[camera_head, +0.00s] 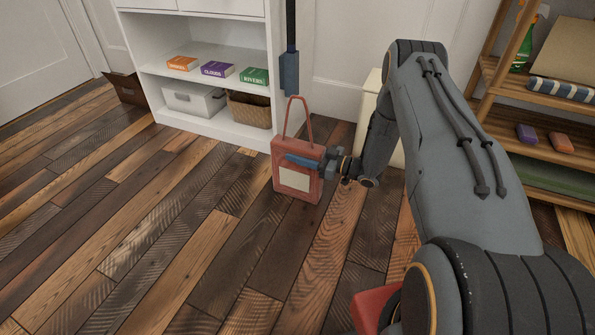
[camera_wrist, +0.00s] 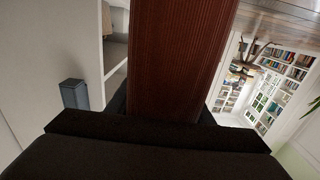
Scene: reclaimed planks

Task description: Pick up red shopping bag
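The red shopping bag (camera_head: 285,158), with a thin looped handle and a pale front label, is upright in the middle of the head view. My gripper (camera_head: 306,161) reaches it from the right. One blue-grey finger lies across the bag's front near the top; the other is hidden behind it. In the wrist view the bag's dark red side (camera_wrist: 178,55) fills the space between the dark fingers (camera_wrist: 165,112), which appear to press on both faces. I cannot tell whether the bag's base touches the floor.
A white shelf (camera_head: 215,125) with books, a white box (camera_head: 193,99) and a wicker basket (camera_head: 250,110) stands behind. A blue-grey block on a dark pole (camera_head: 290,72) is above the bag. A wooden rack (camera_head: 525,130) stands right. The plank floor (camera_head: 150,240) is clear at left.

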